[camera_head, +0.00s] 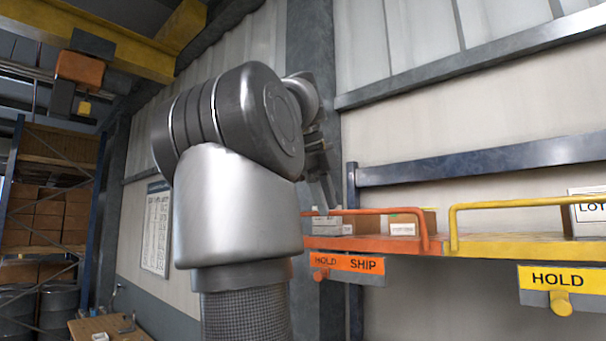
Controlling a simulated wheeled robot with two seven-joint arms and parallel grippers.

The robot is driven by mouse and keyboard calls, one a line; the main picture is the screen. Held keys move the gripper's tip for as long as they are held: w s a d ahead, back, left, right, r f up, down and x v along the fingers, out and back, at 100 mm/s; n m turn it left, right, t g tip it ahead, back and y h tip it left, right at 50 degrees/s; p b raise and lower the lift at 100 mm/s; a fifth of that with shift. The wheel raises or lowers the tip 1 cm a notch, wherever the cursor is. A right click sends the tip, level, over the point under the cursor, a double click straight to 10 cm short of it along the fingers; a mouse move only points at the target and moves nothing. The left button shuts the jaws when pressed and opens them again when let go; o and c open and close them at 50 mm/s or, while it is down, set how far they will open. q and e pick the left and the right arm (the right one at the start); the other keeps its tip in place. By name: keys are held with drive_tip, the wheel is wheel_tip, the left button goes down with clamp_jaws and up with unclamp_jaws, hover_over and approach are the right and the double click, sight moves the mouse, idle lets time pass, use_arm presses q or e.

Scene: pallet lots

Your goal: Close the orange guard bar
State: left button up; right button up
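The orange guard bar (380,211) runs along the front of the orange shelf (375,243), level and above the shelf deck, with its right end bending down to the deck. Its left end is partly hidden by my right arm. My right gripper (328,203) is at the left part of the bar, fingers pointing down, largely hidden behind my large grey arm links. I cannot tell whether it touches the bar or whether its fingers are open or shut. My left gripper is not in view.
Boxes (403,224) sit on the orange shelf, above a HOLD SHIP label (347,263) with an orange knob (320,274). A yellow shelf (520,246) with a yellow bar (500,205) and HOLD sign (557,279) adjoins on the right. A wooden table (95,328) stands lower left.

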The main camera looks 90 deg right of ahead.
drive_tip(key=shift+v, duration=2.8)
